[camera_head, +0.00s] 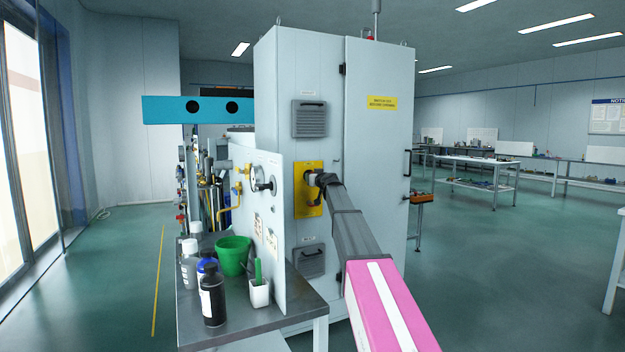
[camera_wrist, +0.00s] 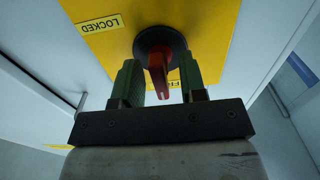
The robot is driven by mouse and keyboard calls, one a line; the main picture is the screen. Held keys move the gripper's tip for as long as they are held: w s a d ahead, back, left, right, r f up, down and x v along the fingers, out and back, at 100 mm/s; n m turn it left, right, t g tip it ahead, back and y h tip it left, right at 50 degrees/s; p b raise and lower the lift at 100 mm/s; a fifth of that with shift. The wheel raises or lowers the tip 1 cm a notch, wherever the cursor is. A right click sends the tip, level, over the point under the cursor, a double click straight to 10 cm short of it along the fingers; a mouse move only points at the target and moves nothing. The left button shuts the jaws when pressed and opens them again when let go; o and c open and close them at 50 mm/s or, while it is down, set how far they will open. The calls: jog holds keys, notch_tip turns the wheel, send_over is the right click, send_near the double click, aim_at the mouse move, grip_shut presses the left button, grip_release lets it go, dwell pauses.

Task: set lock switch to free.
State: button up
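The lock switch (camera_wrist: 160,62) has a red handle on a round black base. It sits on a yellow plate (camera_wrist: 215,35), which also shows on the cabinet front in the head view (camera_head: 301,207). The handle points down in the wrist view, towards my gripper. A "LOCKED" label (camera_wrist: 101,23) is at the upper left of the plate. A second label (camera_wrist: 173,98), starting with "F", is mostly hidden behind the right finger. My gripper (camera_wrist: 161,80) is open, with one green finger on each side of the handle. Small gaps show, so it is not clamped. In the head view my gripper (camera_head: 318,181) covers the switch.
The plate is on a tall grey cabinet (camera_head: 375,140). At left, a bench (camera_head: 250,325) holds bottles, a green bucket (camera_head: 233,255), a white cup (camera_head: 260,293) and an upright panel (camera_head: 268,215) close to my arm. Open floor lies to the right.

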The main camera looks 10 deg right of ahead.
jog(key=v, duration=1)
jog(key=shift+s+d, duration=0.15)
jog(key=shift+s, duration=0.2)
